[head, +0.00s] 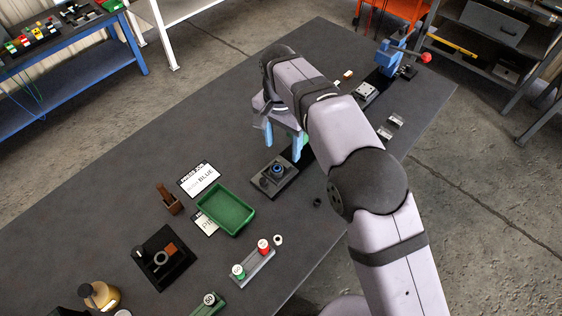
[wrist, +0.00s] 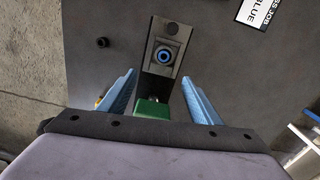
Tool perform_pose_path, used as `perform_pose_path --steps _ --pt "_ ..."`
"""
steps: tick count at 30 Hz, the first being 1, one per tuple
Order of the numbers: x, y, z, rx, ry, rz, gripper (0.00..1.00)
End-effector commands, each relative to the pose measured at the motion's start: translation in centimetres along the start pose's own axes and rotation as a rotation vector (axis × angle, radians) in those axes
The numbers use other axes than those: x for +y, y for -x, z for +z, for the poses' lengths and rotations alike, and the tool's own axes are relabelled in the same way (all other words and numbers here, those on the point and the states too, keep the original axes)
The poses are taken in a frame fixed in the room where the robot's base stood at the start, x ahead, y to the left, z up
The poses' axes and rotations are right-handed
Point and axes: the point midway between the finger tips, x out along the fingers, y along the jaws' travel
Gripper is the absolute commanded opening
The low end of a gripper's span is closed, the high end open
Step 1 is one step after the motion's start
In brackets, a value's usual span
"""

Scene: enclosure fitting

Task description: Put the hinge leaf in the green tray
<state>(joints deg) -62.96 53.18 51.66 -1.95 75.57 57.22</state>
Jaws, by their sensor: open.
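The green tray (head: 226,208) lies empty on the dark table, left of the middle in the head view. I cannot tell for sure which part is the hinge leaf. A silver metal piece (head: 390,126) lies near the table's right edge, and a light plate (head: 365,90) is on a dark base farther back. My gripper (head: 283,142) is open above the table, behind and right of the tray. In the wrist view the open gripper (wrist: 159,78) has a green block (wrist: 152,108) below and between its fingers; nothing is visibly held.
A dark fixture with a blue ring (head: 277,170) stands in front of my gripper. A blue clamp-like device (head: 389,57) stands at the far end. White cards, a brown holder (head: 168,198), a black fixture (head: 163,260) and a rack with capped cylinders (head: 253,265) surround the tray.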

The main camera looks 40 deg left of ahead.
Motion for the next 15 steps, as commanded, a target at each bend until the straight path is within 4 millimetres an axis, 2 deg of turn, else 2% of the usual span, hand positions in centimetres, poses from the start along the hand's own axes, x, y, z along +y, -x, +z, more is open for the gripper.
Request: perform_pose_path --steps 3,8,15 --pt "-0.1 0.2 -0.4 -0.021 -0.087 -0.020 0.58" --pt "-0.1 0.1 -0.5 -0.027 -0.112 -0.024 0.58" --pt "-0.1 -1.4 -0.4 -0.027 -0.108 -0.021 0.58"
